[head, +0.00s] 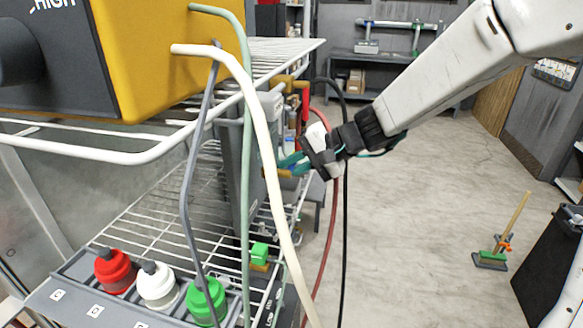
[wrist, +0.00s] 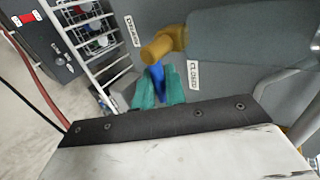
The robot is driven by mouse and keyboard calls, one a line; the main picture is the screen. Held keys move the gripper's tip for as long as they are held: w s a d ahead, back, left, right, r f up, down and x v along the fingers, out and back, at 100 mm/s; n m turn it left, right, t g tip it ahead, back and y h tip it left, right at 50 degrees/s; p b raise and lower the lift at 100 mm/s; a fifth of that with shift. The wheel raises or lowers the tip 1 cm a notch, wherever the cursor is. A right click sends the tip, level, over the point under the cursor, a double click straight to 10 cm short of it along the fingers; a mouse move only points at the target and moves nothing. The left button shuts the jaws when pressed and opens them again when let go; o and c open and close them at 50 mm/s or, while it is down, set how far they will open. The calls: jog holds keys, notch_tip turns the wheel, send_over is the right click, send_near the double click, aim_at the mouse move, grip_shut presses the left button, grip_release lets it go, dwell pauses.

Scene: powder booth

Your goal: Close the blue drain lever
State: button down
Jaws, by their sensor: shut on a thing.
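The blue drain lever (wrist: 157,77) shows in the wrist view below the yellow-brass valve pipe (wrist: 165,42). My gripper (wrist: 158,92) has teal fingers, one on each side of the lever, and is shut on it. The lever's lower end is hidden between the fingers. A white label reading CLOSED (wrist: 194,75) is just right of the lever. Another white label (wrist: 132,31), too small to read surely, is up and left of it. In the head view my gripper (head: 293,163) reaches in from the right beside the rack; the lever is mostly hidden there.
A wire rack (head: 170,200) carries a yellow and dark machine (head: 150,60). Red (head: 114,271), white (head: 157,285) and green (head: 206,301) capped bottles stand on its lower tray. Pale hoses (head: 262,150) hang in front. Open floor lies to the right, with a brush (head: 490,260).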

dwell(0.4)
jog(key=c, duration=1.8)
grip_release()
jog(key=shift+d+r, duration=0.1)
jog(key=v, duration=0.7)
jog(key=shift+s+d+r, duration=0.15)
jog(key=shift+d, duration=0.05)
jog(key=s+d+n+h, duration=0.1)
jog(key=s+d+h, duration=0.2)
jog(key=s, duration=0.6)
jog(key=s+d+f+n+g+h, duration=0.1)
jog(key=s+d+h, duration=0.3)
jog(key=s+d, duration=0.3)
jog(key=s+d+n+g+h, duration=0.1)
jog(key=s+d, duration=0.4)
jog(key=s, duration=0.7)
jog(key=shift+d+f+n+h, duration=0.1)
jog(key=shift+n+h, duration=0.15)
jog(key=shift+h, duration=0.4)
jog(key=shift+d+f+n+h, duration=0.15)
jog(key=shift+n+h, duration=0.1)
jog(key=shift+h, duration=0.4)
